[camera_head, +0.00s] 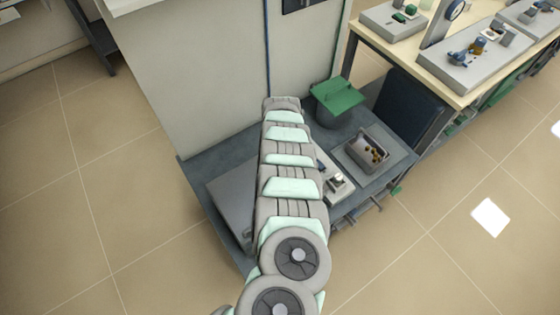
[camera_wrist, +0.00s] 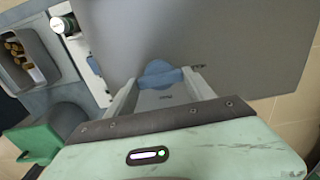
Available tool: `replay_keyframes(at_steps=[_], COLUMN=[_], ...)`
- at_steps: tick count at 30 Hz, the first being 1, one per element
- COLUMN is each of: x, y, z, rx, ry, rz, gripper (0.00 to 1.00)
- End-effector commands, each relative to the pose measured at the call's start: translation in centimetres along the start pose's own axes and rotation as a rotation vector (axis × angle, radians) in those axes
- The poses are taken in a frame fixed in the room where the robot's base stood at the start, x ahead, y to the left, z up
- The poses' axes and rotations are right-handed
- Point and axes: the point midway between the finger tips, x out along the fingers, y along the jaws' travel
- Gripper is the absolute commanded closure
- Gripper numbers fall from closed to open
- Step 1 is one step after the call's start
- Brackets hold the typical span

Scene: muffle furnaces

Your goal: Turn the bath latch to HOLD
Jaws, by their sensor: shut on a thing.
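In the wrist view a blue handle (camera_wrist: 160,72), which looks like the bath latch, shows at the edge of a large flat grey panel (camera_wrist: 215,40). My gripper (camera_wrist: 160,84) has its two fingers on either side of the blue handle and is shut on it. Part of the handle is hidden between the fingers. I cannot read any HOLD mark or the latch's setting.
A small white-topped unit (camera_head: 337,182) stands right of my arm. Beyond it is a grey tray (camera_head: 358,154) holding small brown pieces. A dark bin with a green lid (camera_head: 338,95) stands behind. A tall pale cabinet (camera_head: 215,75) rises at the back left. A workbench (camera_head: 463,93) is at the right.

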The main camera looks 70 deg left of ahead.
Motion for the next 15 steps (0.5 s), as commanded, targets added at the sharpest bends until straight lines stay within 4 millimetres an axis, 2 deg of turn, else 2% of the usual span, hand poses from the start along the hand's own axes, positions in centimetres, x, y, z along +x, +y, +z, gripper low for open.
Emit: replay_keyframes(at_steps=[2, 3, 10, 15], x=[0.09, 0.08, 0.04, 0.03], y=[-0.01, -0.01, 0.0, 0.0], z=[0.01, 0.0, -0.01, 0.0], rx=[-0.002, -0.002, -0.001, 0.0], ry=[0.0, 0.0, 0.0, 0.0], rz=[0.001, 0.001, 0.001, 0.001], gripper=[0.79, 0.36, 0.17, 0.16])
